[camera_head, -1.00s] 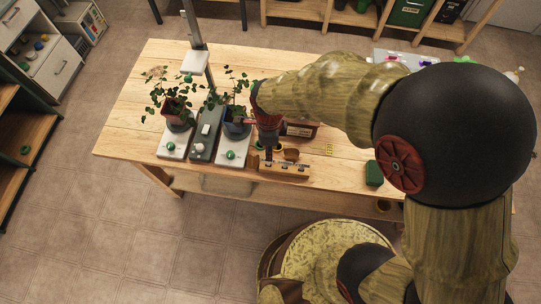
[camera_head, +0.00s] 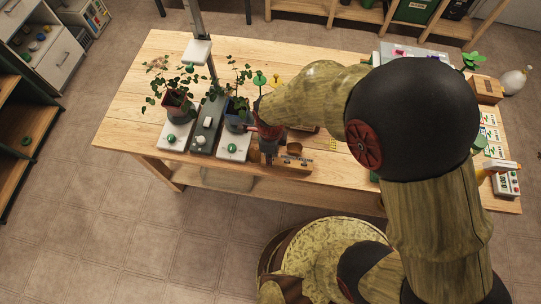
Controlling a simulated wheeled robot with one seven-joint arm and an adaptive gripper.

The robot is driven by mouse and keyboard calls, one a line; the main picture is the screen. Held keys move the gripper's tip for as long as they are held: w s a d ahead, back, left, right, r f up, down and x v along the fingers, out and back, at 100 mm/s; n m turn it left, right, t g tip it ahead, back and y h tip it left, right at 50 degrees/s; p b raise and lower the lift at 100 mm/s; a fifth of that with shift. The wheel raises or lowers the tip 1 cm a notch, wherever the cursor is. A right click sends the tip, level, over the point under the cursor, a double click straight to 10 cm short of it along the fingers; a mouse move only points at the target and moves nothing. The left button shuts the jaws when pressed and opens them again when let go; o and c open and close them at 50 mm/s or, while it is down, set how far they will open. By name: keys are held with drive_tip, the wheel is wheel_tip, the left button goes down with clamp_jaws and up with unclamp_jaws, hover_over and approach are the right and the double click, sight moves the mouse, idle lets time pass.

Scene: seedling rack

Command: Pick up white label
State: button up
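My gripper (camera_head: 268,157) points down at the left end of a small wooden holder (camera_head: 295,167) near the table's front edge. Its fingers are small and dark here, and I cannot tell whether they are open or shut, or whether they touch the holder. I cannot make out a white label for certain; the gripper and arm cover part of the holder and what lies behind it.
Two potted plants stand on white plates to the left, one at the far left (camera_head: 175,105) and one beside my gripper (camera_head: 238,112). A grey device (camera_head: 205,125) stands between them. Cards (camera_head: 490,135) and a white-and-red device (camera_head: 503,180) lie at the table's right end.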

drive_tip(key=shift+r, duration=0.1)
drive_tip(key=shift+c, duration=0.2)
clamp_jaws()
